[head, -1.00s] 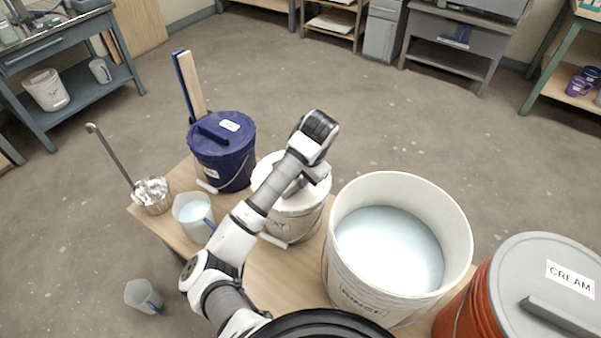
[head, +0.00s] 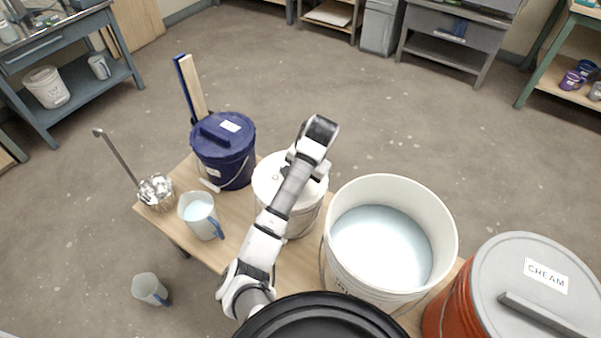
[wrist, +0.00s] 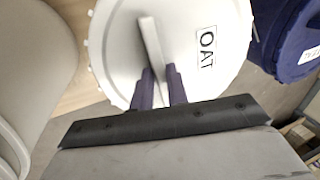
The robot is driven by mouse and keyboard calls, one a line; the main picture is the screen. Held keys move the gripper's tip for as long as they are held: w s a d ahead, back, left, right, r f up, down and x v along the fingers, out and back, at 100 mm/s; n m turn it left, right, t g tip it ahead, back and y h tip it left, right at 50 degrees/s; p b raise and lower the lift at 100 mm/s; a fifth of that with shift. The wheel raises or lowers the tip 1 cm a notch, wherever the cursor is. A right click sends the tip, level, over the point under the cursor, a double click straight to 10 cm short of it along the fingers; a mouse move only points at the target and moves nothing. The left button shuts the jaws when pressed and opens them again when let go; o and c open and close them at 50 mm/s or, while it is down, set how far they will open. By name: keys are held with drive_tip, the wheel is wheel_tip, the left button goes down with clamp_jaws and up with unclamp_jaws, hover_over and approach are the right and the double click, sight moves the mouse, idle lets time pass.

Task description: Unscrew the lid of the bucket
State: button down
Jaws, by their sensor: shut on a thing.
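The white bucket (head: 302,222) stands on the wooden bench between the navy bucket and the large open bucket, partly hidden by my arm. Its pale lid (head: 268,176) sits on top and looks level. In the wrist view the lid (wrist: 200,80) has a raised bar handle (wrist: 150,38) across it and an "OAT" label (wrist: 206,48). My gripper (wrist: 160,76) is over the lid with its two dark fingers shut on the bar handle, one on each side. In the head view my arm hides the fingers.
A navy lidded bucket (head: 224,160) stands to the left. A large open bucket (head: 385,280) of pale liquid and an orange "CREAM" bucket (head: 455,310) stand to the right. A pitcher (head: 200,217) and a metal container (head: 157,193) with a ladle sit at the bench's left end.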

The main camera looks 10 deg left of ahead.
idle(0.3)
drive_tip(key=c, duration=1.3)
unclamp_jaws()
drive_tip(key=shift+d+f, duration=0.15)
drive_tip(key=shift+d, duration=0.05)
